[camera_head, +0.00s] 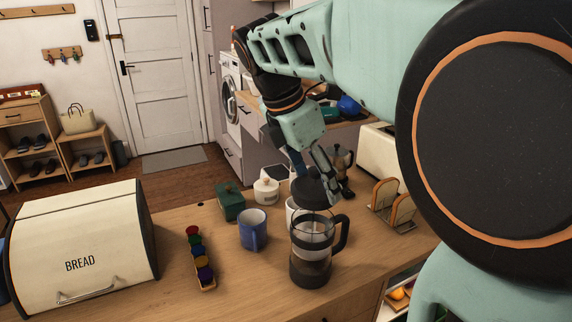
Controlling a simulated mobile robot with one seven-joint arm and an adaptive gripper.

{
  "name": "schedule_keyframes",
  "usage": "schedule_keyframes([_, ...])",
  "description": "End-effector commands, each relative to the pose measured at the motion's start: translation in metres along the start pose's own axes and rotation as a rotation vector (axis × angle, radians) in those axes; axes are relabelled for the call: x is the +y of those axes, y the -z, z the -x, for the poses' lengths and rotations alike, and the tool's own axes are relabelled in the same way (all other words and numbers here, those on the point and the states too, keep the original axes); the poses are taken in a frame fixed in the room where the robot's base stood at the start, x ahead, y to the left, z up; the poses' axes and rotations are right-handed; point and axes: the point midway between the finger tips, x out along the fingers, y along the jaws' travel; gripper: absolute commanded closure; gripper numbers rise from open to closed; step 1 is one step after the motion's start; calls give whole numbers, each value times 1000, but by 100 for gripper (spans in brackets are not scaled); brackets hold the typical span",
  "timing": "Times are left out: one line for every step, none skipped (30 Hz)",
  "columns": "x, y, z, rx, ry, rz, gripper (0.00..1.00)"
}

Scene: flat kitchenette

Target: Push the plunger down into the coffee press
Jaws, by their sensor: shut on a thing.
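The coffee press (311,262) stands upright on the wooden counter, with a clear body, dark bands, a dark handle on its right and dark contents low down. The plunger's dark domed lid (316,193) is at the top of the press, and part of it sits above the upper band. Whether the lid touches the rim is hard to tell. My gripper (312,173) comes down from above and is shut on the plunger at the top of the lid. The fingertips partly hide the knob.
A blue mug (252,231) stands left of the press, and a white mug (290,212) is close behind it. A toast rack (393,207) is to the right, a moka pot (342,163) behind. A capsule tray (207,283) and bread box (80,250) are left. The front counter is clear.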

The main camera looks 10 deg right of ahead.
Motion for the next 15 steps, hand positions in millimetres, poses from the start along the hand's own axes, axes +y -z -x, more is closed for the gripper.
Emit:
schedule_keyframes([0, 0, 0, 0, 0, 0, 57])
schedule_keyframes([0, 0, -1, 0, 0, 0, 57])
schedule_keyframes([0, 1, -2, 0, 0, 0, 57])
schedule_keyframes([0, 1, -3, 0, 0, 0, 57])
schedule_keyframes([0, 1, -3, 0, 0, 0, 57])
schedule_keyframes([0, 2, -5, 0, 0, 0, 57])
schedule_keyframes([0, 2, -6, 0, 0, 0, 57])
schedule_keyframes([0, 3, -6, 0, 0, 0, 57])
schedule_keyframes([0, 3, -8, 0, 0, 0, 57])
schedule_keyframes([0, 3, -8, 0, 0, 0, 57])
schedule_keyframes([0, 4, -9, 0, 0, 0, 57])
schedule_keyframes([0, 4, -10, 0, 0, 0, 57])
schedule_keyframes([0, 5, -11, 0, 0, 0, 57])
schedule_keyframes([0, 5, -12, 0, 0, 0, 57])
schedule_keyframes([0, 5, -13, 0, 0, 0, 57])
